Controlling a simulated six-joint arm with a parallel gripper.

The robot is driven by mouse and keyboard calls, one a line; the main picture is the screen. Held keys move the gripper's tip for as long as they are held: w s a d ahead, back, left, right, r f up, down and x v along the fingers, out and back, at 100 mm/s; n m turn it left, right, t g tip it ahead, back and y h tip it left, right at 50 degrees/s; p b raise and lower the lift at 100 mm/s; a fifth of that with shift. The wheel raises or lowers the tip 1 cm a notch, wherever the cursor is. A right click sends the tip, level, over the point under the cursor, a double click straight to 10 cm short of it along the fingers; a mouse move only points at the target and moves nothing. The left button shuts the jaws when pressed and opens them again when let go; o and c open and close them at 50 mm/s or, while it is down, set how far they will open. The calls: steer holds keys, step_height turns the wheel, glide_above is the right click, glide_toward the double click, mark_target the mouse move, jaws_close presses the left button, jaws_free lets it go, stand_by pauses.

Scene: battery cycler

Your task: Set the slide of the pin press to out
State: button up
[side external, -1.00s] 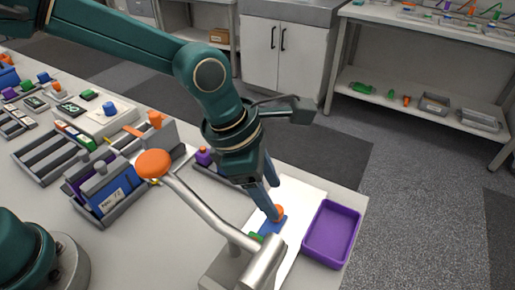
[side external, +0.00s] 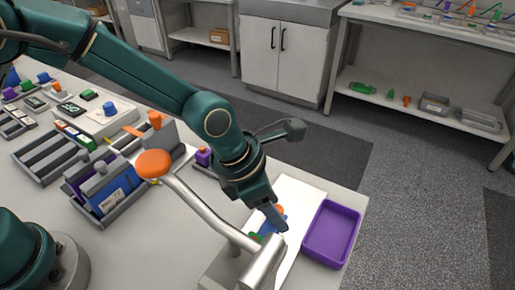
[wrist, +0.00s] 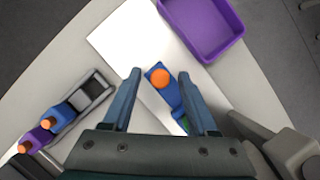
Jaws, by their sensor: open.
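The pin press (side external: 262,262) stands at the table's near right, with a grey lever arm ending in an orange ball knob (side external: 153,163). Its blue slide (wrist: 171,93) carries an orange knob (wrist: 160,77) and has a green part (wrist: 184,122) near its other end. In the side view the slide (side external: 268,226) is partly hidden by my fingers and the press. My gripper (side external: 279,227) is low over the slide. In the wrist view my gripper (wrist: 159,73) is open, with one finger on each side of the orange knob; I cannot tell whether either touches it.
A purple tray (side external: 332,234) stands right of the slide, near the table's edge. A white sheet (side external: 300,190) lies beneath this area. The press's grey body (wrist: 275,140) is close to my right finger. Racks (side external: 105,190) and small coloured parts crowd the left.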

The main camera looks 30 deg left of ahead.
jaws_close()
stand_by(1.4)
